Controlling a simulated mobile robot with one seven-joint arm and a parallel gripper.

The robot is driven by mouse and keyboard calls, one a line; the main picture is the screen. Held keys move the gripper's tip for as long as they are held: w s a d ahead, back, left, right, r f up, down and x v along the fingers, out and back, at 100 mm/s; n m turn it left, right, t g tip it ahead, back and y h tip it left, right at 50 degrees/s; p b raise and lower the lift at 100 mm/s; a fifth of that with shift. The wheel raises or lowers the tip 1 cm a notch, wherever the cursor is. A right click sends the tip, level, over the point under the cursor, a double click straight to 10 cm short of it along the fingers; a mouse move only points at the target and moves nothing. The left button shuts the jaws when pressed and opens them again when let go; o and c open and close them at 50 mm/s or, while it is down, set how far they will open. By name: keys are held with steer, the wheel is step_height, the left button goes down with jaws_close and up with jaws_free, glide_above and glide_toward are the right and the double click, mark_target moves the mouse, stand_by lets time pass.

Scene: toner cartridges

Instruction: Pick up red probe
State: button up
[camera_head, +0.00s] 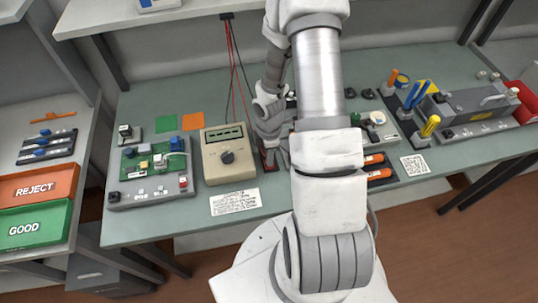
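A beige meter (228,155) with a dark display and a round dial stands on the green bench, left of my arm. Thin red and black leads (231,60) hang from a small dark holder under the shelf, down behind the meter and beside my gripper. My gripper (270,155) points down just right of the meter. A dark red patch (265,158) shows at its fingers; I cannot tell whether it is the red probe. My arm hides much of this area, and whether the fingers are open or shut is unclear.
A grey circuit board fixture (150,196) is left of the meter, with green and orange squares (193,121) behind. A printed label (235,202) lies in front. Orange-handled tools (378,174) and a tool holder (470,112) are right. Red REJECT and green GOOD trays (38,222) are far left.

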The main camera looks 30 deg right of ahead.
jaws_close()
